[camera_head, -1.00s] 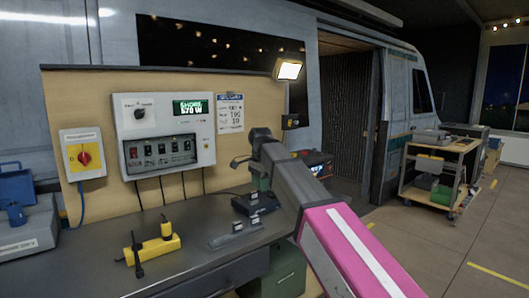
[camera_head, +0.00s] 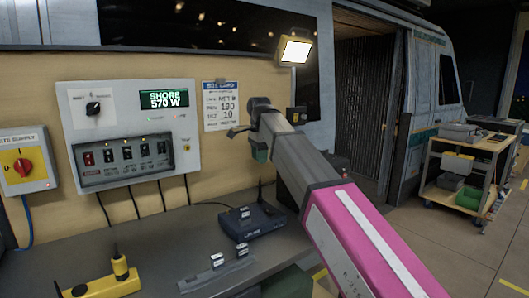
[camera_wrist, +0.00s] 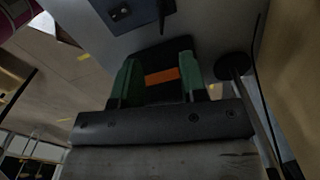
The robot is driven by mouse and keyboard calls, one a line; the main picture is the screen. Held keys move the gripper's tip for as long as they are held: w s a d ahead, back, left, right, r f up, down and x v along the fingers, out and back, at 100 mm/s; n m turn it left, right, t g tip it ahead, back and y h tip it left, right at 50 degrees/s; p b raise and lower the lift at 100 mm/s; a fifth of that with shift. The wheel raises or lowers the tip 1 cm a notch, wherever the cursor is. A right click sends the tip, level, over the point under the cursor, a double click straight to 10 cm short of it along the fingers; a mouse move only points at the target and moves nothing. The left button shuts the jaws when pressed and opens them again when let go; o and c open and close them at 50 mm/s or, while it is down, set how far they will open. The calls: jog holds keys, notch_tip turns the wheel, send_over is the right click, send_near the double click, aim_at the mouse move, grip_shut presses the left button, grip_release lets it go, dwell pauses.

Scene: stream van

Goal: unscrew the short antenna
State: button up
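A dark blue box (camera_head: 252,222) with small white labels sits on the grey bench (camera_head: 165,236). A thin dark upright antenna (camera_head: 260,190) stands at its back. I cannot tell whether this is the short one or whether others are hidden by my arm. The box also shows at the top of the wrist view (camera_wrist: 122,16), with a dark rod-like antenna (camera_wrist: 162,14) beside it.
A dark plate with white-topped parts (camera_head: 217,268) lies before the box. A power panel (camera_head: 130,130) and a red-knob switch (camera_head: 23,164) are on the back board. A cart (camera_head: 465,170) stands right.

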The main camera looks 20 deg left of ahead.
jog(key=shift+w+f, duration=0.15)
jog(key=shift+f, duration=0.1)
send_over(260, 197)
jog(key=f, duration=1)
jog(key=shift+w+a+f, duration=0.1)
jog(key=shift+w+f, duration=0.05)
jog(key=shift+w, duration=0.1)
grip_shut()
